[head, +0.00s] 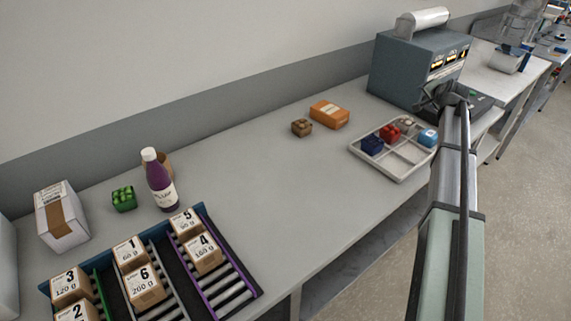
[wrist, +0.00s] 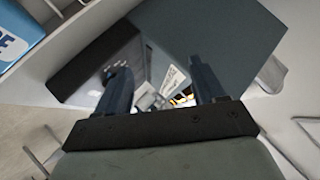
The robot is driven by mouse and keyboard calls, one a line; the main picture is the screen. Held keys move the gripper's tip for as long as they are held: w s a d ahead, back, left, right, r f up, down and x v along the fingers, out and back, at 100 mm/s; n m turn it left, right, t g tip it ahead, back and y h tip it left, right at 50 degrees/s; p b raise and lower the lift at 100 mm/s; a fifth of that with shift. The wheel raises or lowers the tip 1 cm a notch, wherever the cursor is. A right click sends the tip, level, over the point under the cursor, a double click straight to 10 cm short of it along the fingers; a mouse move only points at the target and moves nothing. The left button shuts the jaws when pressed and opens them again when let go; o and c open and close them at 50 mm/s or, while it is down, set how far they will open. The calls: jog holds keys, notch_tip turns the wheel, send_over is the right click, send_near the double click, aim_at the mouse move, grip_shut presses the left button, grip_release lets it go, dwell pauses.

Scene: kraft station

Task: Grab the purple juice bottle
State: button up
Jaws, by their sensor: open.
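The purple juice bottle (head: 160,182) stands upright on the grey table at the left in the head view. It has a white cap and a pale label. My gripper (head: 450,98) is at the far right in the head view, in front of the blue-grey machine and far from the bottle. In the wrist view my gripper (wrist: 160,85) shows two dark fingers spread apart with nothing between them, facing the machine. The bottle is not in the wrist view.
A brown round item (head: 167,160) is partly hidden behind the bottle, and a green item (head: 124,199) stands to its left. A rack (head: 215,305) of numbered boxes lies in front. A compartment tray (head: 402,168) and the machine (head: 400,70) are near my arm.

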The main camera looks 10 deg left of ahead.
jog(key=s+a+r+n+g+y, duration=0.2)
jog(key=s+a+r+n, duration=0.15)
jog(key=a, duration=1.25)
jog(key=s+a+r+n+g+y, duration=0.1)
jog(key=s+a+r+n, duration=0.3)
jog(key=a, duration=1.2)
jog(key=s+a+n+g+y, duration=0.25)
jog(key=s+a, duration=0.25)
jog(key=a, duration=1.1)
jog(key=n+g+h, duration=0.2)
jog(key=n+g, duration=0.2)
jog(key=n, duration=0.6)
send_near(148, 152)
jog(key=x, duration=0.7)
jog(key=shift+w+a+r, duration=0.15)
jog(key=shift+w+a, duration=0.1)
jog(key=shift+a, duration=0.05)
jog(key=shift+s+d+x, duration=0.1)
jog(key=shift+d+x, duration=0.05)
jog(key=shift+x, duration=1.15)
jog(key=shift+s+d+x, duration=0.1)
jog(key=shift+x, duration=1.25)
jog(key=shift+y, duration=0.25)
